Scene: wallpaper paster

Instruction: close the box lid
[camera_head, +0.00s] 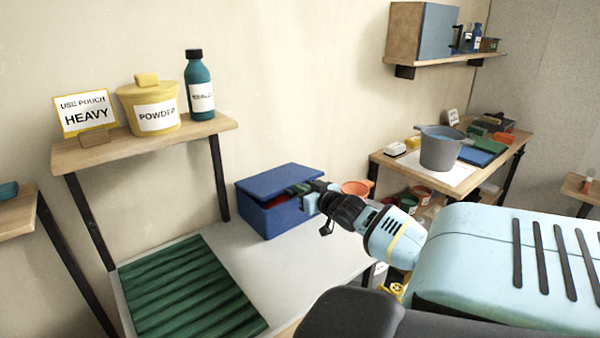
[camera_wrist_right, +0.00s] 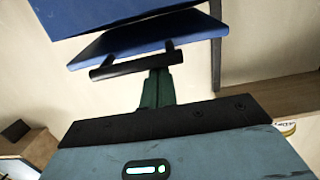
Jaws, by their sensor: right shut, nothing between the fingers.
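The blue box (camera_head: 285,218) stands on the pale grey table against the wall. Its blue lid (camera_head: 278,180) is partly lowered, with a dark gap between the lid and the box at the right front. My right gripper (camera_head: 306,189) is at the lid's right front edge, shut and empty. In the right wrist view the lid (camera_wrist_right: 150,38) is a tilted blue panel close to the gripper fingers (camera_wrist_right: 135,62), and another blue part of the box (camera_wrist_right: 95,10) lies above it. I cannot tell whether the fingers touch the lid. My left gripper is not in view.
A green corrugated mat (camera_head: 188,290) covers the table's left part. A wooden shelf (camera_head: 140,148) with a sign, yellow powder tub and teal bottle stands behind it. A grey bucket (camera_head: 440,150) is on the right table. The grey tabletop before the box is clear.

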